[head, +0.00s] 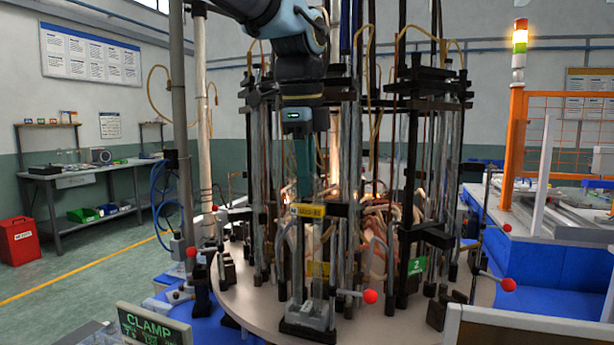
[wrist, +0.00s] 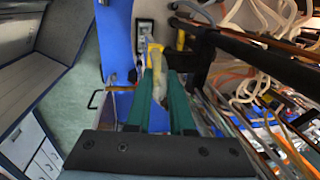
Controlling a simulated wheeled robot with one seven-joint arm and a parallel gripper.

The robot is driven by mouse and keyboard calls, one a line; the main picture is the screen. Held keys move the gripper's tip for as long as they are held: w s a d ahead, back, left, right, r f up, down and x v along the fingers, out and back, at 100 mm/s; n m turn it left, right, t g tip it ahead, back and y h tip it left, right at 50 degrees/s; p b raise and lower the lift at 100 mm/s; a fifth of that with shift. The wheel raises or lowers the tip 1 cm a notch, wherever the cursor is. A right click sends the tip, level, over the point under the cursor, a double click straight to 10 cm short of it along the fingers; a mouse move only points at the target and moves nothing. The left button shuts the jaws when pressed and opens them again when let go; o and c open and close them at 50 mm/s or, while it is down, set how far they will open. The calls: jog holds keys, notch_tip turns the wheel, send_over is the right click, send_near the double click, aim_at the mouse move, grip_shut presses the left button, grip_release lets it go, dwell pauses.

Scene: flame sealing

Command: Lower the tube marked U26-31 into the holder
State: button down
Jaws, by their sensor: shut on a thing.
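My gripper (head: 304,190) hangs straight down at the front of the round machine, with its teal fingers shut on a clear upright tube (head: 309,265). A yellow label (head: 309,210) sits just below the fingertips; its small print is hard to read. The tube's lower end is close over or inside the dark holder (head: 308,330) at the table's front edge; I cannot tell how deep. In the wrist view the fingers (wrist: 166,78) close around the tube and its yellow label (wrist: 154,55), and the holder (wrist: 145,32) shows beyond them.
Clear tubes, black clamps and copper-coloured hoses crowd the round table (head: 250,305) behind and right of the gripper. Red-knobbed levers (head: 370,296) stick out near the holder. A CLAMP display (head: 152,325) stands at front left. Open floor lies at left.

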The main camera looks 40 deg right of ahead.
jog(key=shift+f, duration=0.45)
jog(key=c, duration=0.7)
grip_release()
jog(key=shift+r, duration=0.15)
jog(key=shift+r+p, duration=1.95)
jog(key=shift+r, duration=0.2)
jog(key=shift+r, duration=0.1)
jog(key=r, duration=0.3)
jog(key=a+r+b, duration=0.1)
jog(key=r, duration=0.3)
jog(key=s+r, duration=0.1)
jog(key=r, duration=0.2)
jog(key=shift+a+r, duration=0.2)
jog(key=shift+a, duration=0.1)
